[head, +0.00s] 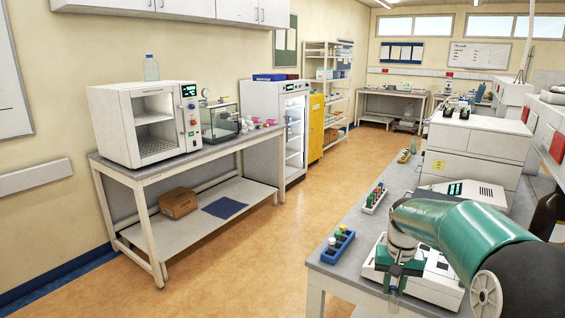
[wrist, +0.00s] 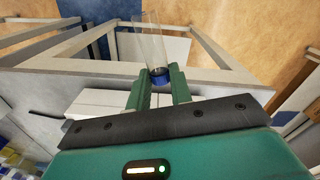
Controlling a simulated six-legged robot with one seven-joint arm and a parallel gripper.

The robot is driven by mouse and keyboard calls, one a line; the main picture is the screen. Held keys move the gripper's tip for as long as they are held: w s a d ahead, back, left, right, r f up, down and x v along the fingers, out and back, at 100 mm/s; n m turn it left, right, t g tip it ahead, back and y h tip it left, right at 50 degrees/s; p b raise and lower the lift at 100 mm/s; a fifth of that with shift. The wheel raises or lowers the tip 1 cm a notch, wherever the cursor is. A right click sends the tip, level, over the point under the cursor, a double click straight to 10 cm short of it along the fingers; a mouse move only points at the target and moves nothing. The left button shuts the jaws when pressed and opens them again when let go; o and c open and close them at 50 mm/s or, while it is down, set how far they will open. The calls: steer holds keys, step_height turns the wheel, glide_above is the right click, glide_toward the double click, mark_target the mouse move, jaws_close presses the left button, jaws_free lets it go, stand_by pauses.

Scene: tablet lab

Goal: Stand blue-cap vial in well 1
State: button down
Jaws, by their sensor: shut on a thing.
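The blue-cap vial (wrist: 159,77) is held at its cap between the two fingers of my gripper (wrist: 159,90) in the wrist view. Its clear glass body extends away from the fingers. In the head view my gripper (head: 402,277) points down at the right, over or in front of a white bench device (head: 440,280); its clear tip is faint there. A blue rack (head: 330,257) with several capped vials stands left of the gripper, near the bench edge. I cannot make out which place is well 1.
The grey bench (head: 322,276) ends at an edge left of the blue rack. A white rack with colored vials (head: 375,197) stands farther back, and a large white instrument (head: 470,150) beyond. Open floor (head: 270,230) lies left of the bench.

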steer(key=w+a+f+n, duration=0.25)
steer(key=a+f, duration=0.35)
steer(key=f, duration=0.3)
steer(key=w+a+f+n, duration=0.1)
steer(key=w+a+f, duration=0.2)
steer(key=a+f, duration=0.4)
steer(key=s+f, duration=0.4)
steer(key=f, duration=0.3)
steer(key=shift+s+d+f, duration=0.3)
steer(key=shift+s+d, duration=0.05)
